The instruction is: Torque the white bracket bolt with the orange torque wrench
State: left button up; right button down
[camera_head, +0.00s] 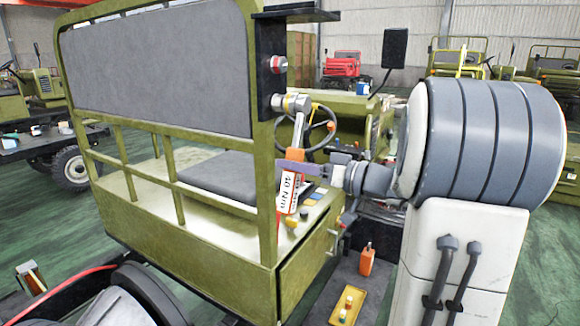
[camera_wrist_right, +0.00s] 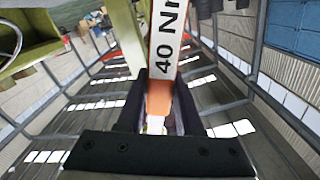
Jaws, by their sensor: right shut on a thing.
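The wrench head (camera_head: 297,104) is up at the black bracket (camera_head: 269,85) on the olive post, level with the lower fastener. That fastener is largely covered by the head, so I cannot tell its colour or how well they are engaged. My left gripper is not in view.
A red-ringed fastener (camera_head: 278,64) sits higher on the same bracket. The olive frame with a grey back panel (camera_head: 155,70) fills the left. A steering wheel (camera_head: 319,128) is behind the wrench. Below are an orange object (camera_head: 367,261) and a yellow tray (camera_head: 343,318).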

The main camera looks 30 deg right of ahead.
jog(key=shift+w+d+f+n+b, duration=0.15)
jog(key=shift+w+d+n+b, duration=0.75)
jog(key=shift+b, duration=1.75)
jog(key=shift+w+d+f+n+b, duration=0.1)
jog(key=shift+w+d+n+b, duration=0.75)
jog(key=shift+b, duration=1.8)
jog(key=shift+s+a+n, duration=0.2)
jog(key=shift+s+n, duration=0.05)
jog(key=shift+s, duration=0.15)
jog(key=shift+s+b, duration=0.1)
jog(key=shift+b, duration=1.55)
jog(key=shift+b+x, duration=0.95)
jog(key=shift+b, duration=0.85)
